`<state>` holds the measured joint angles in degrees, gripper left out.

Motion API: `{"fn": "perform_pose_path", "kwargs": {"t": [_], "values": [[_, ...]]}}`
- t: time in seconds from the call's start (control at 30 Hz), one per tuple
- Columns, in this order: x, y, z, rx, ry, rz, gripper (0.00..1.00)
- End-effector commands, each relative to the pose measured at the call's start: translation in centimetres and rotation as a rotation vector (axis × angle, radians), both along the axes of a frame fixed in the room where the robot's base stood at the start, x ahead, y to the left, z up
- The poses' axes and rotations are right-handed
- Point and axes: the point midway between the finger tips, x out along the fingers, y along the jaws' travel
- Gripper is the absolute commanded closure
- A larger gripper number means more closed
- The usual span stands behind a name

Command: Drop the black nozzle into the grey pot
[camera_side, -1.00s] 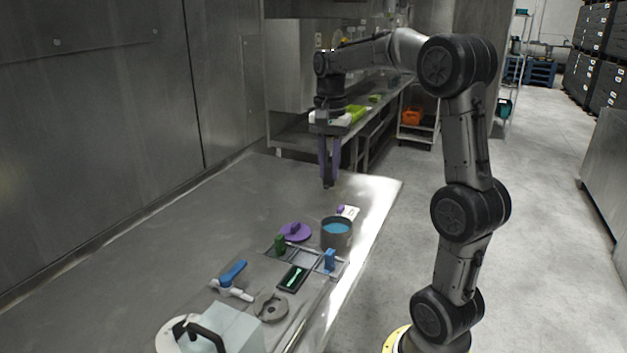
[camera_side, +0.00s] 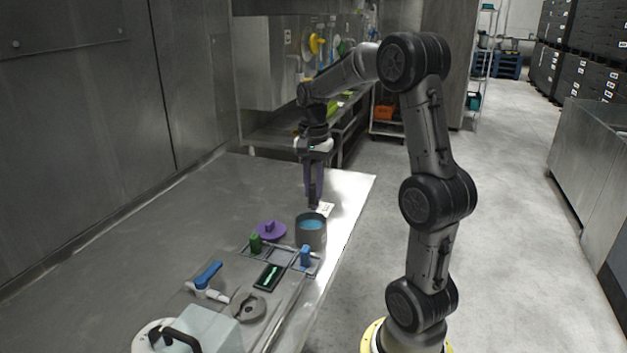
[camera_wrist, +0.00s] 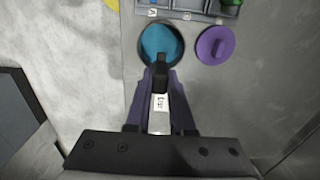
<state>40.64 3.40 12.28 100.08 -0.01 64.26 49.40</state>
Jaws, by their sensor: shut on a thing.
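The grey pot (camera_side: 311,236) stands on the steel table near its right edge, with a blue inside. In the wrist view the pot's blue inside (camera_wrist: 161,41) lies just ahead of my fingertips. My gripper (camera_side: 313,197) has purple fingers pointing down and is shut on the black nozzle (camera_wrist: 160,73). The nozzle's dark tip overlaps the pot's near rim in the wrist view. In the side view the fingers are above and slightly behind the pot. The fingers hide part of the nozzle.
A purple lidlike disc (camera_side: 270,230) lies left of the pot. A tray with a green piece (camera_side: 255,243) and a blue piece (camera_side: 305,256) is in front. The table's far left is clear.

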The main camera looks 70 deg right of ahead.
Motion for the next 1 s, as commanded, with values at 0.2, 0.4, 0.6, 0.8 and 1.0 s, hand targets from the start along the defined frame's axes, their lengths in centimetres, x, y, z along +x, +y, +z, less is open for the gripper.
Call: {"fn": "perform_pose_path", "kwargs": {"t": [0.2, 0.4, 0.6, 0.8, 1.0], "values": [[0.0, 0.0, -0.1, 0.000, 0.000, 0.000, 1.00], [0.0, 0.0, 0.0, 0.000, 0.000, 0.000, 0.50], [0.0, 0.0, 0.0, 0.000, 0.000, 0.000, 0.44], [0.0, 0.0, 0.3, -0.001, -0.002, 0.000, 0.44], [0.1, -0.1, 3.1, -0.004, -0.005, 0.000, 0.44]]}}
